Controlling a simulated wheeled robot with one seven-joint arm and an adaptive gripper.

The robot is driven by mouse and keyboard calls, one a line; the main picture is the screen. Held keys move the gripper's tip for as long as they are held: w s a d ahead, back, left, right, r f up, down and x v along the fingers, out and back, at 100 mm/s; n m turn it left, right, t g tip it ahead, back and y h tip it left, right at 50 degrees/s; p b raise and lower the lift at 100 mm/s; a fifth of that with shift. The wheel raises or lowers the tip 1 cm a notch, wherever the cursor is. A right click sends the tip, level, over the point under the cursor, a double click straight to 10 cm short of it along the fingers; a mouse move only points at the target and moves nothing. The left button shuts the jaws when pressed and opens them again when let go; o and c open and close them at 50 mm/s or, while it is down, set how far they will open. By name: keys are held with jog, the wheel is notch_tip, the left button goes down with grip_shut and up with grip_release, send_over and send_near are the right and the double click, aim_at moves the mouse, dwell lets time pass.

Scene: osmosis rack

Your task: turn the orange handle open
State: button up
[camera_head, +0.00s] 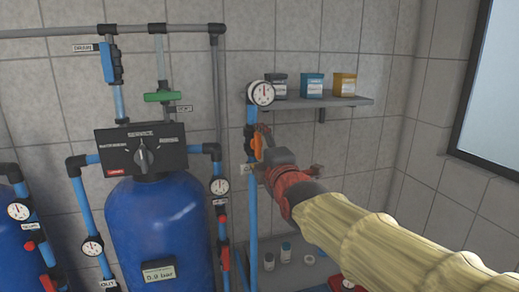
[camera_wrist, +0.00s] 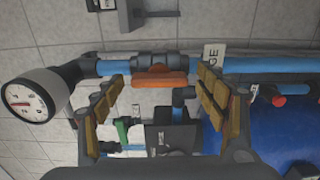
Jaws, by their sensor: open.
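The orange handle (camera_head: 257,143) is on a valve in the vertical blue pipe (camera_head: 251,200), below a round gauge, partly hidden by my gripper (camera_head: 266,143). In the wrist view the orange handle (camera_wrist: 158,80) lies lengthwise along the blue pipe, below the grey valve body (camera_wrist: 155,60). My gripper (camera_wrist: 162,88) is open, with one padded finger on each side of the handle in that view. A gap shows between the handle and each finger. I cannot tell the depth between the fingertips and the handle.
A gauge (camera_head: 262,93) sits above the handle. A shelf (camera_head: 325,101) with several jars is at its right. A blue tank (camera_head: 160,235) with a black service panel (camera_head: 142,149) stands left. A green handle (camera_head: 165,97) is above it. Bare tiled wall lies right.

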jog(key=v, duration=1.2)
